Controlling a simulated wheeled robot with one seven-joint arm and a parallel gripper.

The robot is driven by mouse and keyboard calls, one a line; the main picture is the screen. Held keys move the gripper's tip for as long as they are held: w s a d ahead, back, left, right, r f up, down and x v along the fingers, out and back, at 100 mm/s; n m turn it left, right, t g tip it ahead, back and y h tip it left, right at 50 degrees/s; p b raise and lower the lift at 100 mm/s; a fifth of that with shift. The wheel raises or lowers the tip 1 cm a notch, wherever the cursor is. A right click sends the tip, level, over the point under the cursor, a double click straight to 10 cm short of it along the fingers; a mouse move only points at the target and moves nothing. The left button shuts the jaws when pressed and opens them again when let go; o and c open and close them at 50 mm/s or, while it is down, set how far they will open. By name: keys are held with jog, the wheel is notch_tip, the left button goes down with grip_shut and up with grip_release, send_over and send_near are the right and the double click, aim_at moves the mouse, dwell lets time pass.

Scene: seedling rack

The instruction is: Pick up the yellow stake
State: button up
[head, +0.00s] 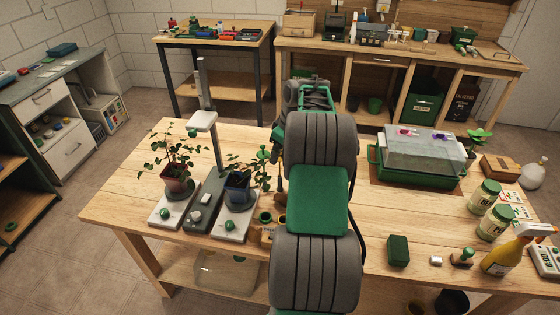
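I cannot make out a yellow stake for certain; my own arm covers the middle of the table. My gripper (280,182) shows only as a dark sliver at the left edge of my arm, pointing down above the table, right of the blue pot. Its fingers are mostly hidden, so I cannot tell whether they are open or hold anything. Below it, a small wooden holder (268,236) and small green-rimmed pots (265,217) stand partly behind my arm.
Left of my arm, a leafy plant in a red pot (176,187) and one in a blue pot (238,192) flank a grey stand (204,204). To the right are a clear-lidded green propagator (420,165), jars (485,197) and a spray bottle (503,255). The wood between (385,215) is free.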

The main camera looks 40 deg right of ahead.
jog(key=c, duration=0.8)
